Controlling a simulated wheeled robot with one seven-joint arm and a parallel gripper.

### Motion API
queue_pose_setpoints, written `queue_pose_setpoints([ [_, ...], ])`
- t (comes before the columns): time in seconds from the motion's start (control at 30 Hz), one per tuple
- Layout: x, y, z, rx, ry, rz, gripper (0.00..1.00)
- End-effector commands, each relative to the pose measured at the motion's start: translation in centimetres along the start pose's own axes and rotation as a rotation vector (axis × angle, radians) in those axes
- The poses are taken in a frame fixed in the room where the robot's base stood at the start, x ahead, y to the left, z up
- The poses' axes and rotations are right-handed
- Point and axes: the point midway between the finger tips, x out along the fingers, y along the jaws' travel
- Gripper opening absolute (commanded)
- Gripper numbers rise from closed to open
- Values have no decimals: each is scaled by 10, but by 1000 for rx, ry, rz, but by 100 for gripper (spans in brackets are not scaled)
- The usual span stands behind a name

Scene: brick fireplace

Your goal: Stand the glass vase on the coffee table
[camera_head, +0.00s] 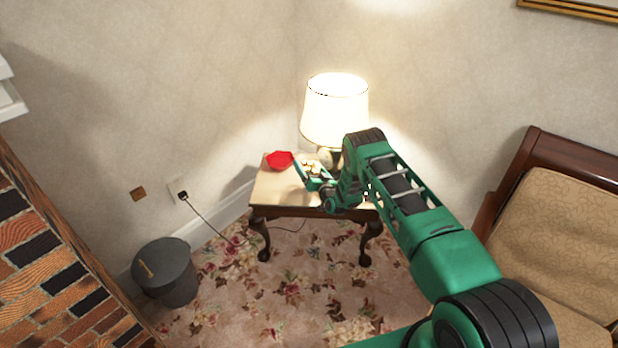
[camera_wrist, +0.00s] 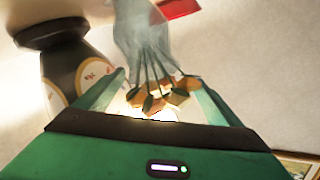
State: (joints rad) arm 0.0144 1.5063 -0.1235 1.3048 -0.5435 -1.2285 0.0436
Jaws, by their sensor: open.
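The glass vase (camera_wrist: 138,30) is clear, with dark stems and orange-brown flowers in it. In the wrist view it is at the top centre, its flowers towards me. In the head view the flowers (camera_head: 309,164) show pale beside the lamp, and the vase is mostly hidden by my gripper. My gripper (camera_head: 314,182) is over the small table (camera_head: 275,191). In the wrist view my open gripper (camera_wrist: 155,77) has a finger on each side of the stems and flowers. I cannot tell whether either finger touches. No other table is in view.
A lit lamp (camera_head: 336,110) stands on the same table, its dark base (camera_wrist: 72,65) close to my gripper. A red bowl (camera_head: 280,160) is at the table's back left. A grey bin (camera_head: 167,275), a brick hearth (camera_head: 60,280) and a sofa (camera_head: 560,215) flank the flowered carpet.

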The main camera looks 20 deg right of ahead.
Motion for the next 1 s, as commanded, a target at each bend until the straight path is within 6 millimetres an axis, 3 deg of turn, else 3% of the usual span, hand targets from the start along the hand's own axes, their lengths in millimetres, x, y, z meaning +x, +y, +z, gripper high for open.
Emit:
queue_pose_setpoints([
  [0.2, 0, 0, 0, 0, 0, 0, 88],
  [0.43, 0, 0, 0, 0, -1, 0, 34],
  [0.5, 1, 0, -1, 0, 1, -1, 29],
  [0.77, 1, -1, -2, 0, 1, -1, 29],
  [1.0, 1, -10, -20, 0, 2, -1, 29],
])
